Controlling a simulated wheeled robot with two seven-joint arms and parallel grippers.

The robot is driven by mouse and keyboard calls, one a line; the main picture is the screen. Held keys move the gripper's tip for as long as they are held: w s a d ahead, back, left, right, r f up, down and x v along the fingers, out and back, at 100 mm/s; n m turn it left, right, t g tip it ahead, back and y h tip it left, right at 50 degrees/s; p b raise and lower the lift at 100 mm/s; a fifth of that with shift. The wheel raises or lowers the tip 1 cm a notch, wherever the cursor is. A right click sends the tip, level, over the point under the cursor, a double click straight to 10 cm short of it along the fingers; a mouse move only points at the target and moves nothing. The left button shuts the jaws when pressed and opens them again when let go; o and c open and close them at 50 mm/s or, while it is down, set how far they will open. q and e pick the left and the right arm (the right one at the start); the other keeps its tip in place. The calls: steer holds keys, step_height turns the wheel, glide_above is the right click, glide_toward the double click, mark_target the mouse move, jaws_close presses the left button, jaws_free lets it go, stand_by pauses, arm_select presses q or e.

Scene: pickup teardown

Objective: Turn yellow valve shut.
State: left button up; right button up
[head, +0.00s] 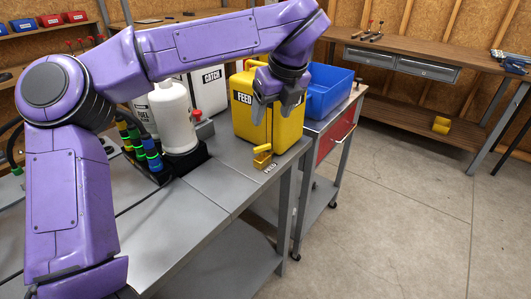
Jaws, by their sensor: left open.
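A small yellow valve (262,155) sits near the front edge of the grey bench, just before a yellow box marked FEED (247,124). A small lettered tag (271,168) lies below the valve. My left gripper (274,108) hangs fingers down in front of the yellow box's upper part, above and slightly right of the valve. It is open, looks empty and is apart from the valve. The valve's handle position is too small to tell. My right gripper is not in view.
A white bottle (175,115) and a row of banded cylinders (140,145) stand left on the bench (165,222). A white CATCH container (210,80) stands behind. A blue bin (330,88) is on the cart at right. The bench's front area is clear.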

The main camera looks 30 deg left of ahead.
mark_target(263, 146)
arm_select(q)
steer(key=x, duration=1.1)
steer(key=shift+d+f, duration=0.1)
steer(key=shift+f, duration=0.3)
steer(key=c, duration=0.8)
